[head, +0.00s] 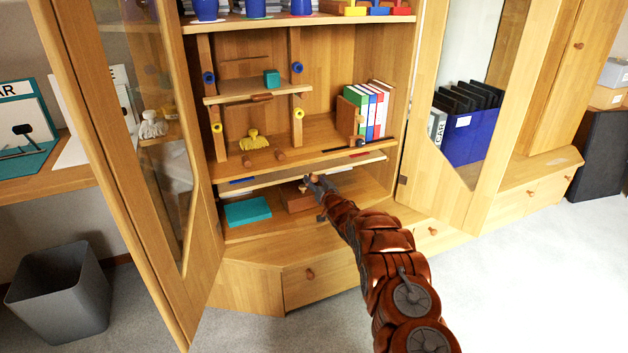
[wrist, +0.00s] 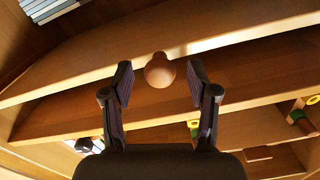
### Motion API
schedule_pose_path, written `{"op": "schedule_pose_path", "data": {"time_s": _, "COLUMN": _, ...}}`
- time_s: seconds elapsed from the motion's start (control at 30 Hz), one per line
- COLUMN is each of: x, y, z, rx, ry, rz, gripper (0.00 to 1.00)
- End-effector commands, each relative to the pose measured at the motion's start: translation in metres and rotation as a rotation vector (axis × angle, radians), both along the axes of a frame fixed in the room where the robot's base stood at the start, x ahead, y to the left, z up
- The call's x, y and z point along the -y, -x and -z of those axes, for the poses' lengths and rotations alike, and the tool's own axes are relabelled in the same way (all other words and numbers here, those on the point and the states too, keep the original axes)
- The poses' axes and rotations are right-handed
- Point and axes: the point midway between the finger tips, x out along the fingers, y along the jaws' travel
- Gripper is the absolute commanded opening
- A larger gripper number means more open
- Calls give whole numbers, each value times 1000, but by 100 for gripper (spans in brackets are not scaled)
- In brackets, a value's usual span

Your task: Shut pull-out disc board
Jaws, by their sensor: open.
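The pull-out disc board (head: 290,171) is a thin pale board in the open cabinet, under the shelf with the books. A blue piece (head: 241,180) and a red piece (head: 359,154) show near its level. My gripper (head: 317,181) is at the board's front edge. In the wrist view my gripper (wrist: 160,82) is open, one finger on each side of a round wooden knob (wrist: 159,70). The knob sits at the front of a pale board edge (wrist: 225,42). A gap shows between the knob and the right finger; contact on the left is hard to tell.
Books (head: 373,110) and a yellow figure (head: 253,139) stand on the shelf above. A teal box (head: 247,211) lies in the compartment below. An open glass door (head: 150,150) stands at left. A grey bin (head: 60,293) is on the floor.

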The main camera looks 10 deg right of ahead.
Motion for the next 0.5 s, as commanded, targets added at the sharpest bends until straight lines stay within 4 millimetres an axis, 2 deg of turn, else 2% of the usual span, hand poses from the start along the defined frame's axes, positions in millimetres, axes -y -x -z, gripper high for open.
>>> {"op": "schedule_pose_path", "data": {"time_s": 0.5, "x": 10, "y": 40, "z": -2, "rx": 2, "ry": -2, "rz": 3, "gripper": 59}}
